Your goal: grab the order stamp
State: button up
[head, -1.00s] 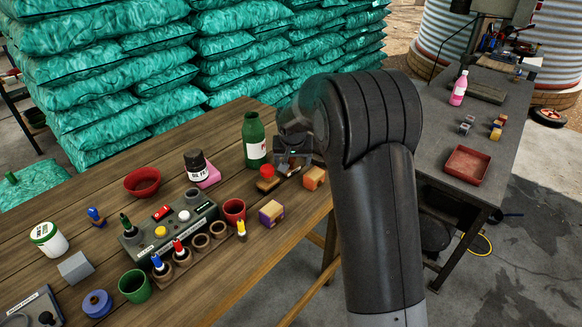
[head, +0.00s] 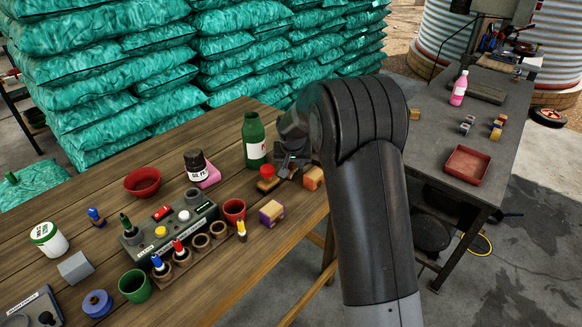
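A stamp-like piece with a red knob on a dark wooden base (head: 267,172) stands on the wooden table, right of the green bottle's foot. I cannot read a label that marks it as the order stamp. A smaller blue-handled piece (head: 95,216), also stamp-like, stands at the left of the table. My gripper (head: 287,168) is low over the table, just right of the red-knobbed piece and behind the orange-brown block (head: 313,178). Its fingertips are small, dark and partly hidden by my arm; I cannot tell their opening or whether they touch the piece.
The green bottle (head: 254,140) stands close behind the gripper. A purple-sided block (head: 271,213), a red cup (head: 234,210) and a control box (head: 170,228) are in front and left. The black-lidded jar (head: 196,163) and red bowl (head: 142,182) stand farther back.

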jog(key=c, duration=0.6)
jog(key=shift+r, duration=0.1)
